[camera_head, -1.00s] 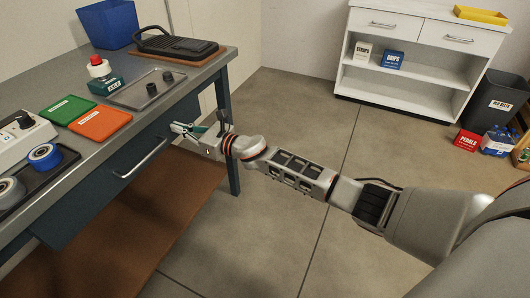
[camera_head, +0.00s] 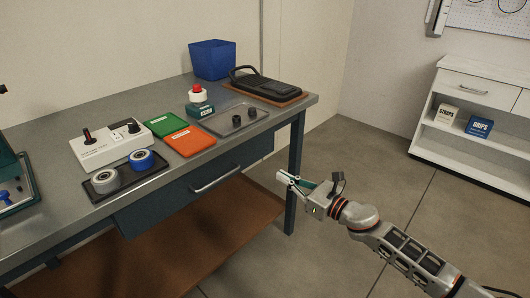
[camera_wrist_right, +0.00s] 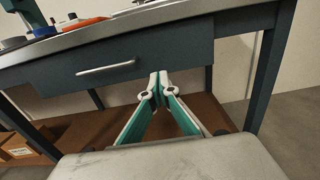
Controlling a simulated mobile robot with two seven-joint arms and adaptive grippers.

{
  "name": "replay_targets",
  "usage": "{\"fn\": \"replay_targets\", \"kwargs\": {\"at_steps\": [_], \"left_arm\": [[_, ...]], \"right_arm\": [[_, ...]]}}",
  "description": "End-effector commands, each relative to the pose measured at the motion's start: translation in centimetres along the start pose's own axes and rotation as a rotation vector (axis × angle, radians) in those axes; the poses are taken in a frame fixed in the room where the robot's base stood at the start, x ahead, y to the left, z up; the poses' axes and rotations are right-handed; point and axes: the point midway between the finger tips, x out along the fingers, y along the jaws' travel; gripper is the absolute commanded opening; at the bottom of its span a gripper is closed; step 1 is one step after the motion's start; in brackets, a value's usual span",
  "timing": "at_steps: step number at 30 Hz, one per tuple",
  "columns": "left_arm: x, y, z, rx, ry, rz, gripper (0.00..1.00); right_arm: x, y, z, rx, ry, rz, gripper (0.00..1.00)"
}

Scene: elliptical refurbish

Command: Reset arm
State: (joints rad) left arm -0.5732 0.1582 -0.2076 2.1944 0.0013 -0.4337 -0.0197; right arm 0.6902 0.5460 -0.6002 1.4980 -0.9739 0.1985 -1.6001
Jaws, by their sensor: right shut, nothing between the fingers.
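My right gripper (camera_head: 287,179) is shut and empty. It hangs in the air in front of the workbench's right front leg, below the level of the tabletop. In the right wrist view its green-and-white fingers (camera_wrist_right: 158,82) meet at the tips, in front of the bench drawer (camera_wrist_right: 110,68). My right arm comes in from the lower right of the head view. My left gripper is not in view.
A white cabinet (camera_head: 475,130) stands at right. Floor between is clear.

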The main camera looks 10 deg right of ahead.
Motion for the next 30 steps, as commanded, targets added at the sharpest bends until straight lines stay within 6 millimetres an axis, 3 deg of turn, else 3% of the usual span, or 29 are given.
{"fn": "replay_targets", "kwargs": {"at_steps": [5, 9, 14, 23, 30], "left_arm": [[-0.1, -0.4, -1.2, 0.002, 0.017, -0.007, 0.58], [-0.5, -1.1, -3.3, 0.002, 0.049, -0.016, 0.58], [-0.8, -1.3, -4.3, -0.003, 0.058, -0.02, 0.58], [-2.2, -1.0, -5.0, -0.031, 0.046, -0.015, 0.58], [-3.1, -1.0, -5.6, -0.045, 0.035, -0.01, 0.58]], "right_arm": [[-0.7, 1.0, -0.1, 0.099, -0.006, -0.01, 0.0], [-2.6, 3.5, -0.6, 0.398, -0.026, -0.047, 0.0], [-6.2, 6.6, -2.3, 0.869, -0.049, -0.125, 0.0], [-15.2, 12.0, -7.3, 1.741, -0.116, -0.35, 0.0], [-24.6, 17.2, -11.6, 2.393, -0.248, -0.622, 0.0]]}}
